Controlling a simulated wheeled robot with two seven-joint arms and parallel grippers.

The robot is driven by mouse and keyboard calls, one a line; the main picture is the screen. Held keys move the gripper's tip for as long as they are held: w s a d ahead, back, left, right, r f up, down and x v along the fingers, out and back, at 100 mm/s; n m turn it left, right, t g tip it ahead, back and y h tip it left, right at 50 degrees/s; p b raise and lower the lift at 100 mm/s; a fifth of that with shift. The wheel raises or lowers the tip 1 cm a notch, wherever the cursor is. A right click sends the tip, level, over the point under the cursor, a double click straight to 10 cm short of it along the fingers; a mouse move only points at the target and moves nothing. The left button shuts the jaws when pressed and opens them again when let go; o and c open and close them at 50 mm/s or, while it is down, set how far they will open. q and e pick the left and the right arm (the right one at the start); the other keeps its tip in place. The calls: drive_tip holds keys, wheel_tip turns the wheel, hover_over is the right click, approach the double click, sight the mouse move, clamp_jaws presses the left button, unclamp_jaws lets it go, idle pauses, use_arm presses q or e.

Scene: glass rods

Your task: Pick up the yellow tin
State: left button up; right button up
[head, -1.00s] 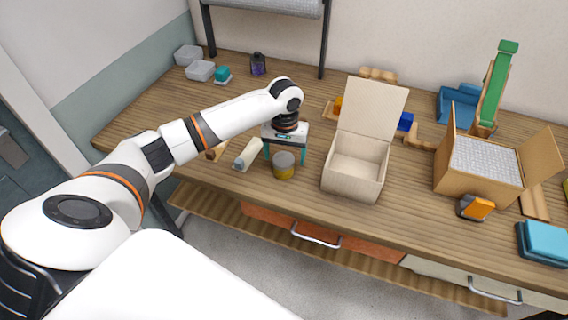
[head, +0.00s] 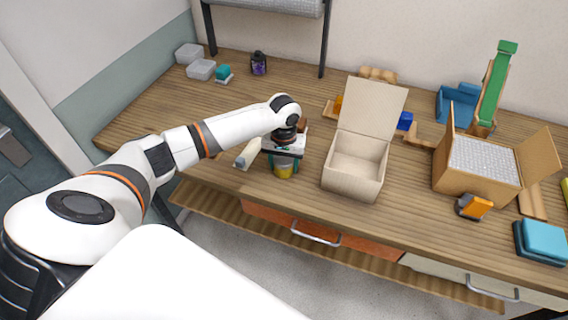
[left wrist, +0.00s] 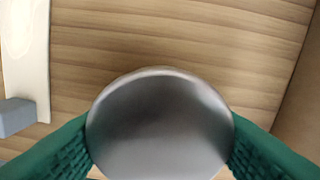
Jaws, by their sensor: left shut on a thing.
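The yellow tin (head: 283,170) stands near the front edge of the wooden table, with a grey lid and a yellow lower side. My left gripper (head: 284,166) is over it from above, with one finger on each side. In the left wrist view the round grey lid of the tin (left wrist: 160,125) fills the space between the green finger pads, which touch its sides. The left gripper is shut on the tin, which appears to be still at table height. My right gripper is not in view.
An open cream box (head: 355,172) with a raised lid stands just right of the tin. A pale roller-shaped object (head: 247,154) lies close on the left. A cardboard box (head: 480,170) stands farther right. The table's front edge is close.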

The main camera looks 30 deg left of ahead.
sight(284, 158)
use_arm(q)
wheel_tip(284, 158, up, 9)
drive_tip(key=shift+r+b, duration=0.2)
drive_tip(key=shift+b, duration=0.3)
drive_tip(key=w+d+r+p, duration=0.5)
drive_tip(key=d+r+p, duration=0.35)
drive_tip(key=p, duration=0.45)
drive_tip(key=w+d+f+b, duration=0.2)
drive_tip(key=w+d+f, duration=0.1)
drive_tip(key=d, duration=0.6)
drive_tip(key=shift+w, duration=0.65)
drive_tip(key=shift+f, duration=0.15)
